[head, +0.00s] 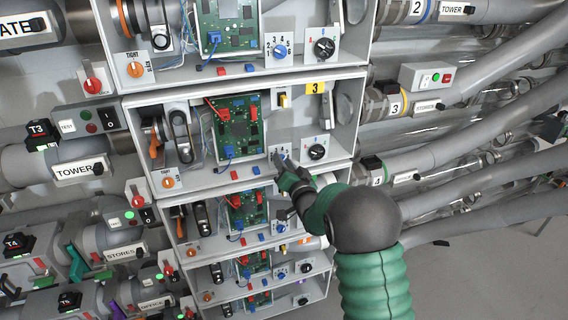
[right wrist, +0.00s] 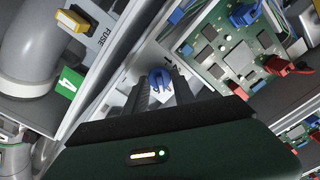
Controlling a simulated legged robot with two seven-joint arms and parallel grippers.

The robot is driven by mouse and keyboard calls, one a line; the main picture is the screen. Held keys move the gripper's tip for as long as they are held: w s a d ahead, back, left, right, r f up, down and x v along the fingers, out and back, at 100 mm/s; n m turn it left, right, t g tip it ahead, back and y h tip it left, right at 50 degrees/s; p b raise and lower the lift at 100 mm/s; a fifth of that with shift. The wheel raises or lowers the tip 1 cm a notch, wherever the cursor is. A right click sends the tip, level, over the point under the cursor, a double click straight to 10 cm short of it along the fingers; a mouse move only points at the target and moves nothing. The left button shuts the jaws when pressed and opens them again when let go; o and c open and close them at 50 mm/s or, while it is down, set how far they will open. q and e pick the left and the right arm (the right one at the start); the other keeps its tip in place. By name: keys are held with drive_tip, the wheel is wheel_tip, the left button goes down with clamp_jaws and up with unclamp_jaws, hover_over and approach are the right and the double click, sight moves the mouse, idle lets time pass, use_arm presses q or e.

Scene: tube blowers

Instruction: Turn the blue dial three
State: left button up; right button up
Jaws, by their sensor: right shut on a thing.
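The blue dial (head: 285,158) is on a small white panel in the box with the yellow "3" label (head: 315,88). In the head view my right gripper (head: 284,166) is at this dial and partly covers it. In the right wrist view the blue dial (right wrist: 158,79) sits between the two dark fingers of my right gripper (right wrist: 160,88), which are shut on it. The dial's exact setting cannot be read. My left gripper is not in view.
A black dial (head: 317,152) is just right of the blue one, and a green circuit board (head: 238,128) is to its left. The box above has another blue dial (head: 281,51). Grey pipes (head: 470,95) fill the right side.

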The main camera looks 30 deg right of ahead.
clamp_jaws()
drive_tip(key=shift+f, duration=0.1)
drive_tip(key=shift+f, duration=0.1)
idle(0.3)
drive_tip(key=shift+a+f+n+b, duration=0.1)
drive_tip(key=shift+n+b, duration=5.4)
drive_tip(key=shift+b, duration=0.3)
